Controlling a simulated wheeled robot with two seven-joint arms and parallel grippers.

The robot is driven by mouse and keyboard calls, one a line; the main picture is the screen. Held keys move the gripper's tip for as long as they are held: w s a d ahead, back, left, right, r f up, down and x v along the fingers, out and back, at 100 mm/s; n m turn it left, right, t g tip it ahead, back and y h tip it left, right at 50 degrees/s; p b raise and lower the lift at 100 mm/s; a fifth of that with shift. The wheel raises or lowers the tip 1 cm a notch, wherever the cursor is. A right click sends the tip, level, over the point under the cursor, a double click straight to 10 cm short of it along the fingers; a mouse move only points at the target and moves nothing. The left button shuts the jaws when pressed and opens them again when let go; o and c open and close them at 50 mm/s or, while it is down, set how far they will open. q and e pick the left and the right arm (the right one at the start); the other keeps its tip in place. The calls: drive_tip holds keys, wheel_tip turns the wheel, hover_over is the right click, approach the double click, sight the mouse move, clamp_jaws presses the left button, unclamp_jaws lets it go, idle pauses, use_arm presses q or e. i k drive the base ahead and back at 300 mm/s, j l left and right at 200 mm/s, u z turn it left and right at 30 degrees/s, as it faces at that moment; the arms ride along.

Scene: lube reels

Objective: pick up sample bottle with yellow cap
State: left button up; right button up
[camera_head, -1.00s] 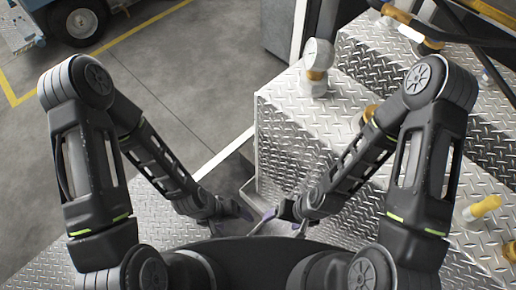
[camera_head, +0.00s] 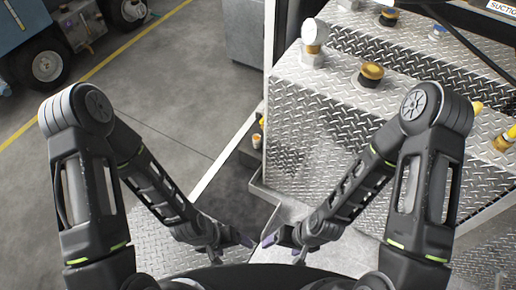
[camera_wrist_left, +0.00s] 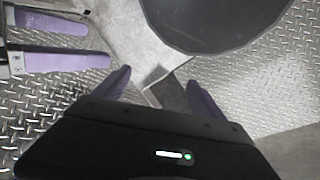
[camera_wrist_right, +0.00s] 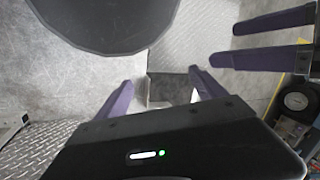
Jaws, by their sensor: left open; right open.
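A small whitish bottle-like object (camera_head: 256,141) with an orange-yellow top stands at the left side of the metal tread-plate box in the head view. Something yellow (camera_head: 262,123) shows just behind it. Both are too small to tell for sure whether they are the sample bottle. My left gripper (camera_head: 232,250) is open and empty, low in front of my body; it also shows in the left wrist view (camera_wrist_left: 160,92). My right gripper (camera_head: 283,250) is open and empty beside it, and shows in the right wrist view (camera_wrist_right: 160,90). Neither touches the bottle-like object.
The tread-plate box (camera_head: 340,105) fills the right, with a brass-coloured cap (camera_head: 371,72) and a white-topped fitting (camera_head: 314,38) on it. A metal ledge (camera_head: 275,192) lies ahead of my grippers. Open floor (camera_head: 170,90) and a blue vehicle (camera_head: 30,25) are at left.

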sight(256, 138)
drive_tip(key=i+j, duration=1.1)
drive_tip(key=k+j+z, duration=0.1)
drive_tip(key=z, duration=1.85)
